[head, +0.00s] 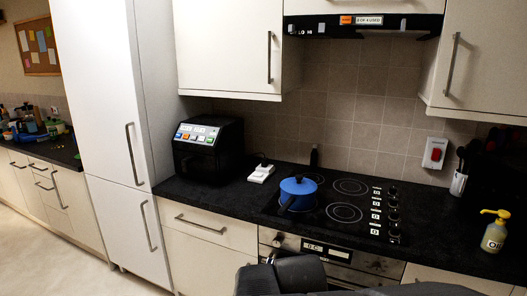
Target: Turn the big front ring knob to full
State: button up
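The black hob (322,220) is set into the dark worktop, with a column of dark knobs at its right side. The nearest knob (394,237) is at the front end of that column. Small white labels (376,214) run along the column's left side, too small to read. A blue pan (298,193) stands on the hob's left part and covers what lies under it. A front ring (344,212) and a back ring show bare to its right. Dark parts of my arm show at the bottom edge, well apart from the knobs; I cannot make out my gripper's fingers.
A black air fryer (207,149) and a small white item (261,173) stand left of the hob. A yellow-topped bottle (495,232) and a utensil pot (458,183) stand right. The oven (335,262) is below; the cooker hood (362,25) is above.

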aim_at(394, 232)
jog(key=l+u, duration=0.1)
jog(key=i+l, duration=0.1)
jog(key=l, duration=0.2)
jog(key=i+l+u, duration=0.1)
jog(key=l, duration=0.25)
jog(key=i+l, duration=0.15)
jog(key=l, duration=0.15)
jog(key=i+l, duration=0.1)
jog(key=l, duration=0.25)
jog(key=u, duration=0.05)
